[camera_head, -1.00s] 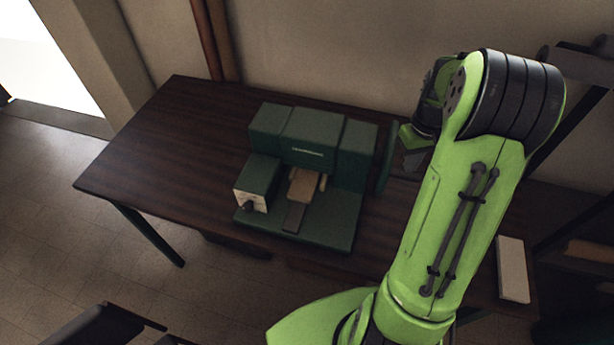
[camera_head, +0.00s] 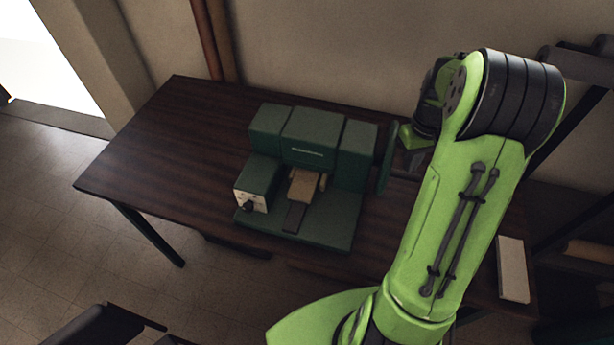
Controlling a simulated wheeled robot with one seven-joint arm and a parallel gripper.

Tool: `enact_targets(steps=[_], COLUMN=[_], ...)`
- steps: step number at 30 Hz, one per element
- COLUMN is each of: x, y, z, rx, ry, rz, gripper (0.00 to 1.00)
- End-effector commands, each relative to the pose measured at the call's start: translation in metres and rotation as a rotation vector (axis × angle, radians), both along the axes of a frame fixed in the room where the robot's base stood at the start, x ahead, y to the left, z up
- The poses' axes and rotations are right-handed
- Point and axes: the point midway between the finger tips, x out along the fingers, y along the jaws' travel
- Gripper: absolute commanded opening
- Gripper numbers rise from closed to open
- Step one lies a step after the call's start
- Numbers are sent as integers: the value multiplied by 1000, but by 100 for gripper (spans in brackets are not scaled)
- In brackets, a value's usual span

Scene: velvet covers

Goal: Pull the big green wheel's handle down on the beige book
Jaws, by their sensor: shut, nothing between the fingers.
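A dark green press (camera_head: 312,140) stands on the table. Its big green wheel (camera_head: 387,160) is on the right side and shows nearly edge-on. I cannot make out the wheel's handle. The beige book (camera_head: 303,187) lies in the middle of the press, below the green front block. My gripper (camera_head: 412,153) is just right of the wheel, partly hidden by my arm. It is shut and empty. I cannot tell whether it touches the wheel or its handle.
The dark wooden table (camera_head: 160,150) is clear to the left of the press. A small box with a dark knob (camera_head: 248,205) sits at the press's front left. A pale flat block (camera_head: 512,268) lies at the right. A wall stands close behind.

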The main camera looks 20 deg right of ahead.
Motion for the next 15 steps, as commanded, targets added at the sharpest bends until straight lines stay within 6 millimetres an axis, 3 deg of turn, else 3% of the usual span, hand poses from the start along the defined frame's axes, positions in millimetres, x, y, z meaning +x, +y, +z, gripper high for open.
enact_targets(steps=[15], x=[0], y=[0], z=[-11], rx=[0], ry=[1], rz=[0], gripper=[0])
